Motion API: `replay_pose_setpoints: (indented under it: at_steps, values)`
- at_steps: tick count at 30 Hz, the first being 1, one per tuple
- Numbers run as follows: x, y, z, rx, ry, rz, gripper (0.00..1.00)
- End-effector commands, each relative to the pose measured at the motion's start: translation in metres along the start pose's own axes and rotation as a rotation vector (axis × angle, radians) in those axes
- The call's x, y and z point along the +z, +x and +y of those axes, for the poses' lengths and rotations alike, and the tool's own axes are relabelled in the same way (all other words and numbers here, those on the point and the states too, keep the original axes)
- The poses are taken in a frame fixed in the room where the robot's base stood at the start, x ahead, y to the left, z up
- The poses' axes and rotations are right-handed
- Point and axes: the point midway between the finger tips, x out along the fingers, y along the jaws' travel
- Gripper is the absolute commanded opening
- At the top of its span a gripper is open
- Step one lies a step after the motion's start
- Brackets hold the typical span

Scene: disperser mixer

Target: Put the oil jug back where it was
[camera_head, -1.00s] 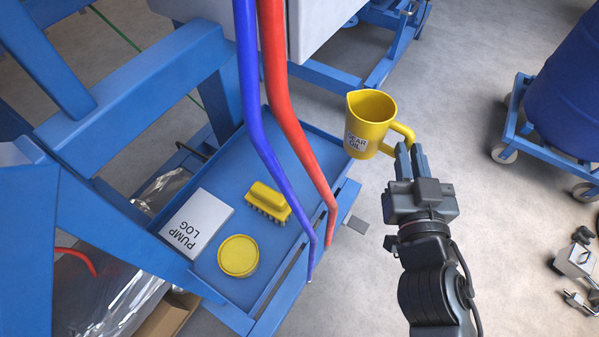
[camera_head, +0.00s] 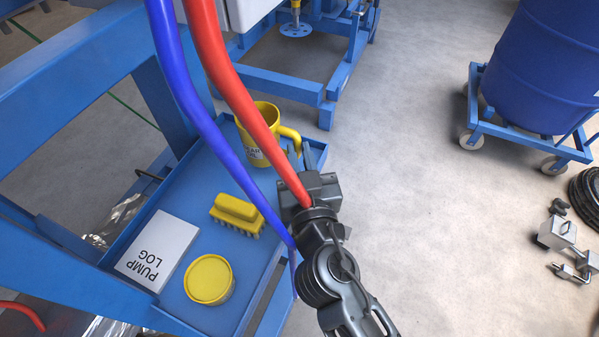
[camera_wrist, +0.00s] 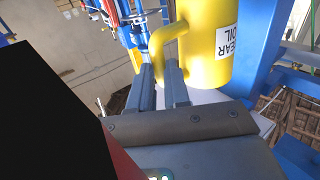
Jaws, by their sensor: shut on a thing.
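The yellow oil jug (camera_head: 262,116) is upright at the far right end of the blue tray (camera_head: 203,168), partly hidden by the red hose. Whether its base touches the tray cannot be told. My gripper (camera_head: 300,150) is shut on the jug's handle, on the jug's right side. The wrist view shows the jug (camera_wrist: 208,40), its label and handle close up, with the fingers (camera_wrist: 160,82) at the handle.
A yellow brush (camera_head: 237,213), a round yellow tub (camera_head: 209,279) and a white pump log (camera_head: 158,250) lie on the tray. The red hose (camera_head: 235,85) and blue hose (camera_head: 200,110) hang in front of the jug and beside my wrist. Open floor (camera_head: 420,200) lies right.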

Motion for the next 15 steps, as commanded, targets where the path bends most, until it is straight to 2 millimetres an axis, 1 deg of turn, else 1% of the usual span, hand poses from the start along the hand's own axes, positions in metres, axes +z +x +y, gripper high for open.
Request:
replay_pose_setpoints:
  at_steps: [2, 6, 9, 15]
  values:
    - [0.006, 0.001, -0.001, 0.0, -0.001, 0.001, 0.0]
    - [0.028, 0.0, -0.001, -0.001, -0.002, 0.0, 0.0]
    - [0.037, 0.001, -0.001, 0.0, 0.0, 0.001, 0.0]
    - [0.039, 0.0, 0.0, 0.0, 0.001, 0.001, 0.0]
